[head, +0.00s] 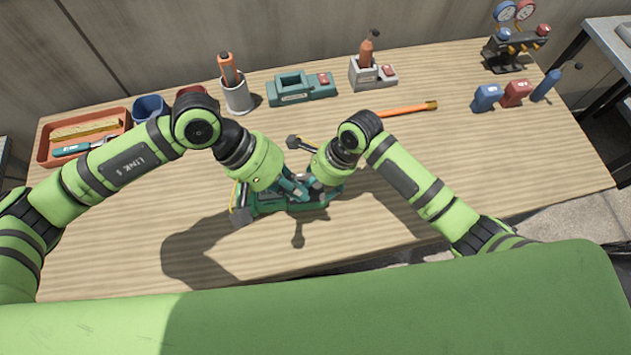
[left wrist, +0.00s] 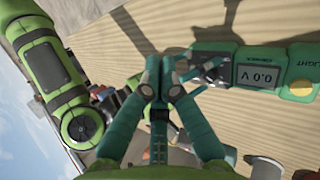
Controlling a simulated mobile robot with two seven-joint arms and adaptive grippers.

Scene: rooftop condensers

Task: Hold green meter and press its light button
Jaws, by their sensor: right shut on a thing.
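The green meter (head: 300,205) is over the middle front of the table in the head view, mostly hidden under both grippers. In the left wrist view the meter (left wrist: 240,72) lies across the upper right, its display reading 0.0 V. A LIGHT label and a small pale button (left wrist: 300,88) are near the right edge. My right gripper (head: 320,186) is shut on the meter; its fingers are partly hidden. My left gripper (head: 298,190) points down at the meter. In the left wrist view its fingertips (left wrist: 159,76) are together with nothing between them, to the left of the display.
Along the back are an orange tray (head: 124,140), a blue cup (head: 149,108), a grey cup (head: 238,98), a teal holder (head: 300,96) and a grey holder (head: 360,80). An orange stick (head: 408,109) lies right of centre. A gauge set (head: 515,40) stands back right. The right front table is clear.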

